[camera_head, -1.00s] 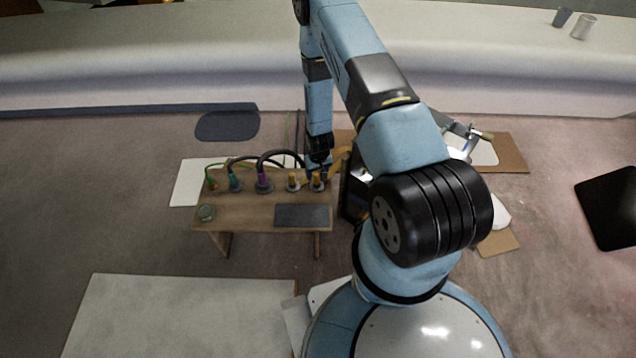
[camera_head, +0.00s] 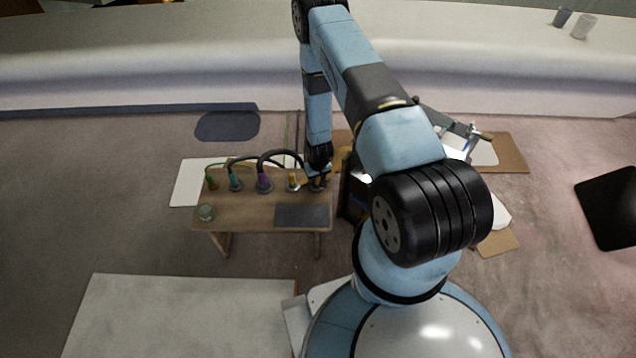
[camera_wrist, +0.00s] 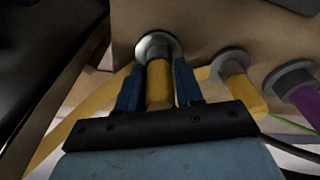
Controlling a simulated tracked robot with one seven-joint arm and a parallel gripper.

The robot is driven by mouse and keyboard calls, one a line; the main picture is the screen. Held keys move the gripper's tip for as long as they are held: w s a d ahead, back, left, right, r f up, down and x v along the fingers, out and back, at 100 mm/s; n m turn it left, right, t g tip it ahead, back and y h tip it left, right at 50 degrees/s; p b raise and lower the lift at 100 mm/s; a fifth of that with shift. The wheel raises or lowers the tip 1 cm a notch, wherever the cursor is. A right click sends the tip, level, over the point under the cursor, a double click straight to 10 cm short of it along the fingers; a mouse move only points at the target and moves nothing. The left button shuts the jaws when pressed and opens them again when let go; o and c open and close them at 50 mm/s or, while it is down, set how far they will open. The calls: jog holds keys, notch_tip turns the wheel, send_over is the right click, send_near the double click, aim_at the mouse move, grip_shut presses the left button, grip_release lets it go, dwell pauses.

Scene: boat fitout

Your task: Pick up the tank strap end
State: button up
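The tank strap end (camera_wrist: 159,85) is a yellow piece in a round grey metal socket on the wooden bench, at the bench's right end in the head view. A yellow strap (camera_wrist: 62,128) runs off to the lower left in the wrist view. My gripper (camera_wrist: 158,82) is down over the strap end, with one blue finger on each side of it. The fingers look open, with narrow gaps at the strap end; whether either touches it is unclear. In the head view my gripper (camera_head: 318,178) mostly hides this end.
A second yellow end (camera_wrist: 240,90) sits in its own socket close beside. Purple (camera_head: 263,181), teal (camera_head: 235,182) and green (camera_head: 211,182) connectors with arching cables stand farther left. A dark pad (camera_head: 302,215) and a small round jar (camera_head: 206,212) lie on the bench (camera_head: 250,212).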

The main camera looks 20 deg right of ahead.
grip_shut()
jog(key=shift+r, duration=0.15)
notch_tip(320, 180, up, 10)
jog(key=shift+f, duration=0.1)
dwell(0.6)
